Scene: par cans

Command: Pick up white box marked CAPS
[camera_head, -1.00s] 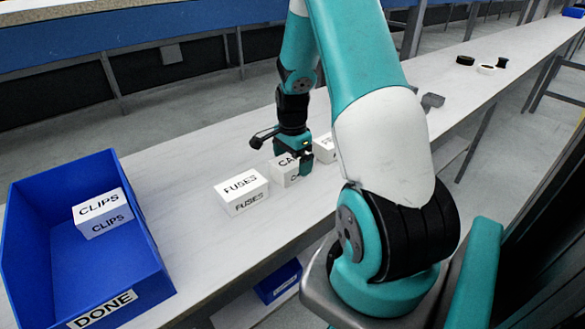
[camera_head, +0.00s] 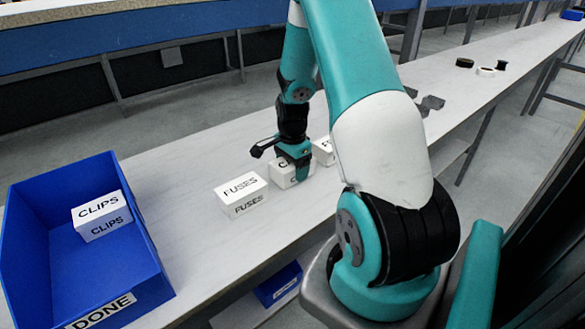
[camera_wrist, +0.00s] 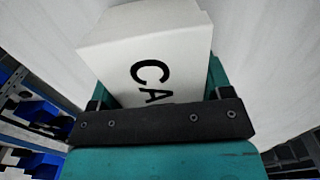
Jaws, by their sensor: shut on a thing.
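The white CAPS box (camera_head: 279,174) stands on the white bench, to the right of the FUSES box. My gripper (camera_head: 298,172) is down over it and shut on it, covering most of its lettering in the head view. In the wrist view the box (camera_wrist: 150,50) fills the space between the fingers of my gripper (camera_wrist: 158,95), with the letters "CA" showing and the rest hidden. I cannot see any gap between the box and the bench.
The white FUSES box (camera_head: 241,194) stands close on the left. Another white box (camera_head: 324,151), its label mostly hidden, stands close on the right. A blue bin (camera_head: 150,262) marked DONE, holding the CLIPS box (camera_head: 101,216), is at the far left. Dark round items (camera_head: 465,63) lie far back.

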